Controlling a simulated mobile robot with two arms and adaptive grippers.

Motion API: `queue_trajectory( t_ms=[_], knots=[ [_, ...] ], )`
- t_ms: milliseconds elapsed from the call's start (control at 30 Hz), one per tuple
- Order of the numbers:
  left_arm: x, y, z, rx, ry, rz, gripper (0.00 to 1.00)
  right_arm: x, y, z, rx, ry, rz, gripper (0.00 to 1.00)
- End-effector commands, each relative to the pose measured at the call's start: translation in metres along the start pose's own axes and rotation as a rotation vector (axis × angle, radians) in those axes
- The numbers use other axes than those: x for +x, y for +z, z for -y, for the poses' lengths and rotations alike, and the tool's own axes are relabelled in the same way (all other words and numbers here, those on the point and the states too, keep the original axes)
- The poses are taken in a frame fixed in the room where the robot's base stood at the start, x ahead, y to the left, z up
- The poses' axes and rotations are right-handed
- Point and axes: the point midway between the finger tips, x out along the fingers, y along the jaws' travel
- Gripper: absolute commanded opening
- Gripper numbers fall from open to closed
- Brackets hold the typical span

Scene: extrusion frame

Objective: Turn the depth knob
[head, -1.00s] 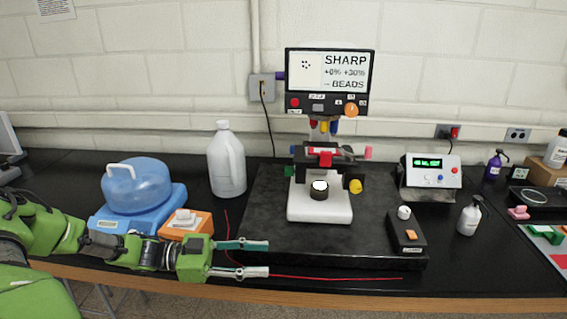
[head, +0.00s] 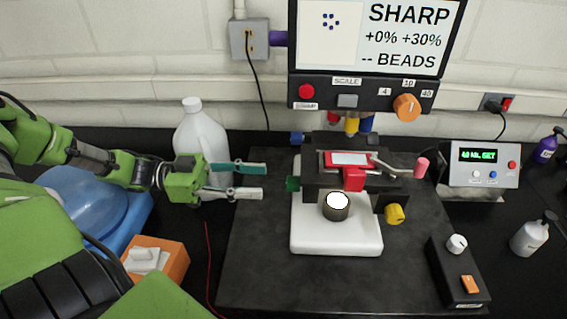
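A microscope-like instrument stands on a dark slab, with a white base (head: 345,243) and a black stage. It carries several knobs: a green knob (head: 293,184) at the stage's left, a yellow knob (head: 394,214) at its lower right, a pink knob (head: 421,167) on a lever, a purple knob (head: 279,38) beside the screen and an orange dial (head: 407,107) on the panel. I cannot read which is the depth knob. My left gripper (head: 264,181) is open and empty, its fingers pointing right, a short gap left of the green knob. My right gripper is out of view.
The screen (head: 415,45) reads SHARP and BEADS. A white jug (head: 203,138) stands behind my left gripper. A blue container (head: 85,212) and an orange box (head: 160,262) are at left. A control box (head: 458,272) lies front right. The slab's front left is clear.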

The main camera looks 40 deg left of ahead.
Motion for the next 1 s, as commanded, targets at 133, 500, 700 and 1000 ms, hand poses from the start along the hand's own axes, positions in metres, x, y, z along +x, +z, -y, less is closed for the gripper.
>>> queue_trajectory(
  t_ms=[133, 500, 700, 1000],
  knots=[
    [0.013, 0.001, -0.001, -0.003, 0.002, -0.003, 0.4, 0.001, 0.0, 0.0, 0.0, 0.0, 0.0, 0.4],
    [0.061, 0.003, -0.001, -0.001, 0.001, -0.002, 0.4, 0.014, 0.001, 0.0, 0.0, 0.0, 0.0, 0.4],
    [0.073, 0.001, 0.0, -0.001, 0.0, -0.001, 0.4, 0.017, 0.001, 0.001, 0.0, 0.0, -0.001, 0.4],
    [0.074, 0.0, 0.0, 0.0, -0.001, 0.0, 0.4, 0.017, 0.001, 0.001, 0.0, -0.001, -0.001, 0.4]
  ],
)
